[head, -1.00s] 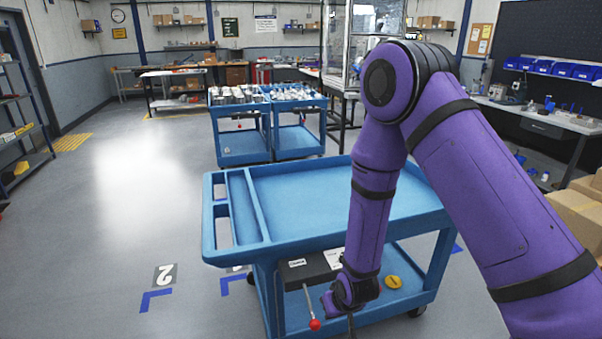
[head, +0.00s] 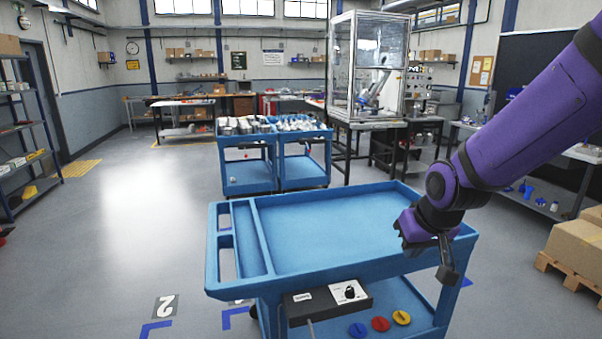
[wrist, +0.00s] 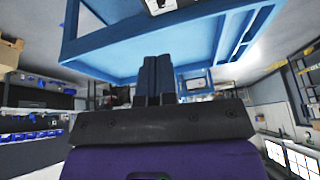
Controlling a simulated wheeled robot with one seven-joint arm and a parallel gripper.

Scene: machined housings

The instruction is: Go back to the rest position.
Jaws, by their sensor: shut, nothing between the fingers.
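My gripper (head: 447,274) hangs at the right side of the blue cart, at the end of my purple arm. Its dark fingers are together and empty; they also show side by side in the wrist view (wrist: 156,80). The near blue cart (head: 340,225) has a bare top tray with narrow compartments at its left. The wrist view shows the blue cart (wrist: 105,55) beyond the fingers.
A dark control box (head: 327,299) with a knob is under the cart's top. Blue, red (head: 381,324) and yellow discs lie on the lower shelf. Two loaded carts (head: 248,160) stand behind. Cardboard boxes (head: 578,250) sit on a pallet at right. Floor at left is clear.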

